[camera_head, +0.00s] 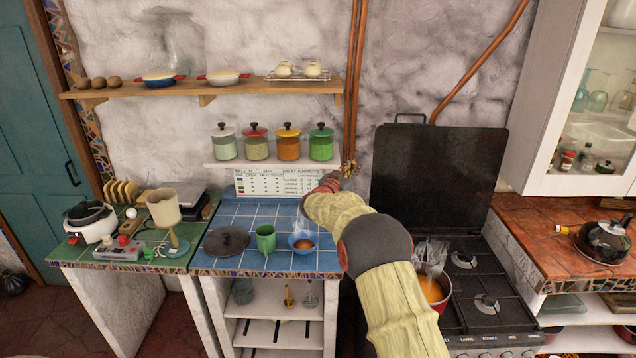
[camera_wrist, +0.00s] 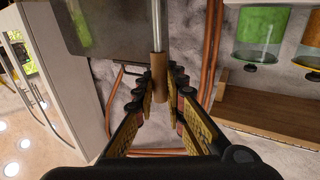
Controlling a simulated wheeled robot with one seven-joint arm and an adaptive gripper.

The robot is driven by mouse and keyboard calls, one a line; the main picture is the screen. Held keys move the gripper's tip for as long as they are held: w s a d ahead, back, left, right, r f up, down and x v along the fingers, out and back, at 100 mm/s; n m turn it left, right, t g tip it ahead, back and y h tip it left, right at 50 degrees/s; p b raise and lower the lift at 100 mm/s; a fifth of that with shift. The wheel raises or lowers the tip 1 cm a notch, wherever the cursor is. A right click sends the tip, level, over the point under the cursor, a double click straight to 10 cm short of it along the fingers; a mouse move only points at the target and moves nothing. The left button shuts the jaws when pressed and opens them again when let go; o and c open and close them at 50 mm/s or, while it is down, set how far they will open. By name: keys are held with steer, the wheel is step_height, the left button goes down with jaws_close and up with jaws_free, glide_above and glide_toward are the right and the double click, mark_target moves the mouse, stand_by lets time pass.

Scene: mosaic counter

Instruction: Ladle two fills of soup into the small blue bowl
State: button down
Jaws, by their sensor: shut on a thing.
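The small blue bowl (camera_head: 303,243) sits on the blue tiled counter, with some orange-brown soup in it. A red pot (camera_head: 432,287) of orange soup stands on the stove at the right, partly hidden by my arm. My gripper (camera_wrist: 160,88) is shut on the brown handle of a ladle (camera_wrist: 159,66), whose metal shaft runs out of the top of the wrist view. The ladle's cup is not in that view. In the head view my gripper (camera_head: 349,170) is small, above the back right of the counter, and I cannot make out the ladle there.
A green mug (camera_head: 265,239) stands left of the bowl, and a dark lid (camera_head: 226,241) lies farther left. The raised black stove cover (camera_head: 436,178) stands right of my gripper.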

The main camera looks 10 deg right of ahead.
steer(key=s+d+f+m+g+h+b, duration=0.1)
steer(key=s+d+f+m+g+b, duration=0.1)
steer(key=s+d, duration=0.8)
steer(key=s+d+f+m+g+h+b, duration=0.1)
steer(key=s+d+f+g+h+b, duration=0.1)
steer(key=s+d, duration=0.8)
steer(key=s+a+f+b, duration=0.1)
steer(key=s+f+b, duration=0.2)
steer(key=f, duration=0.6)
steer(key=s+a+f+b, duration=0.2)
steer(key=f+b, duration=0.3)
steer(key=f, duration=0.3)
steer(key=shift+s+f, duration=0.4)
steer(key=shift+s, duration=0.2)
